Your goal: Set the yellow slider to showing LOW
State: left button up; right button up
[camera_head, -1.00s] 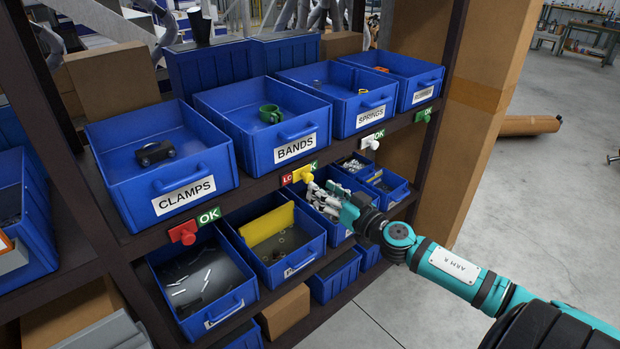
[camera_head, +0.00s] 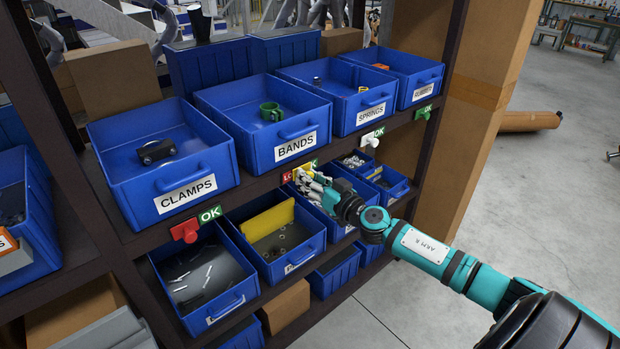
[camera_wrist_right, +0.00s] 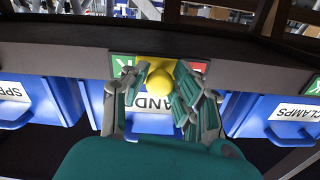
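The yellow slider (camera_wrist_right: 159,80) is a knob on the label strip of the shelf edge, under the BANDS bin (camera_head: 262,121). Red label with "L" and part of another letter (camera_head: 287,177) shows left of it in the head view, and a green OK label (camera_head: 312,164) shows right of it. My right gripper (camera_head: 306,178) is at the slider. In the right wrist view its fingers (camera_wrist_right: 160,88) flank the knob closely, one on each side. Whether they press on it is unclear. My left gripper is not in view.
A red slider (camera_head: 187,230) sits under the CLAMPS bin (camera_head: 165,160), beside an OK label. A white slider (camera_head: 371,140) and a green slider (camera_head: 424,112) are farther right. Lower blue bins (camera_head: 270,240) lie below the strip. Free floor (camera_head: 540,220) is at right.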

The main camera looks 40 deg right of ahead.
grip_shut()
